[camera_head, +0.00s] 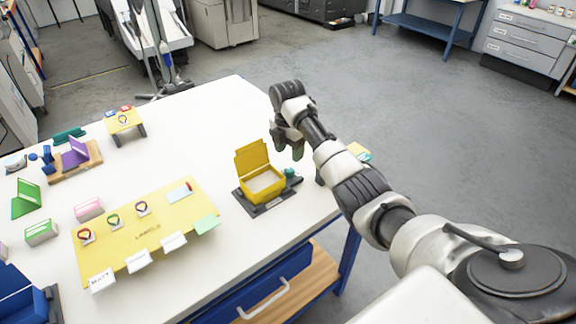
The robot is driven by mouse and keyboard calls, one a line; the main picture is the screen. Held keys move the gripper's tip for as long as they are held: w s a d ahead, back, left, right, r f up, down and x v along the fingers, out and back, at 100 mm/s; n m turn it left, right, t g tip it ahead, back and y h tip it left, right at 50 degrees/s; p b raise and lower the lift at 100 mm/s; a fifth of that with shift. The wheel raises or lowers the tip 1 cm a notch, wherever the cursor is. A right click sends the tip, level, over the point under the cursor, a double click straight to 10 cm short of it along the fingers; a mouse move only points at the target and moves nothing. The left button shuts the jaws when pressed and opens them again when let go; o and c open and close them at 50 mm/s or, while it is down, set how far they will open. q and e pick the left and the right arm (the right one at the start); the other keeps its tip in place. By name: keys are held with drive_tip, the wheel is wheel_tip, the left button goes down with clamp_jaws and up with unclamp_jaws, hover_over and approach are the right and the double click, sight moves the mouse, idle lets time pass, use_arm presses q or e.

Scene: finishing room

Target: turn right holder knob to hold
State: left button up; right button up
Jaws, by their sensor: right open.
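The right holder (257,208) is a dark base near the table's right edge, with an open yellow box (262,187) standing in it, lid raised. A small green knob (291,175) sits at the holder's right end. My right gripper (288,150) is open, pointing down just above and behind the knob, apart from it as far as I can see. The knob's exact turn position is too small to read. My left gripper is not in view.
A yellow labels mat (150,238) with small rings and white cards lies left of the holder. A purple item on a wooden stand (78,160), a small yellow stand (124,122) and a blue box (22,295) are farther left. The table's back middle is clear.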

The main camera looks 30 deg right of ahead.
sight(289, 169)
wheel_tip(289, 169, down, 6)
drive_tip(key=shift+f+p, duration=0.1)
drive_tip(key=shift+p, duration=0.2)
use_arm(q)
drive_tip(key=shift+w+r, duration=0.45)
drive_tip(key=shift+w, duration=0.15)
use_arm(e)
drive_tip(key=shift+f, duration=0.6)
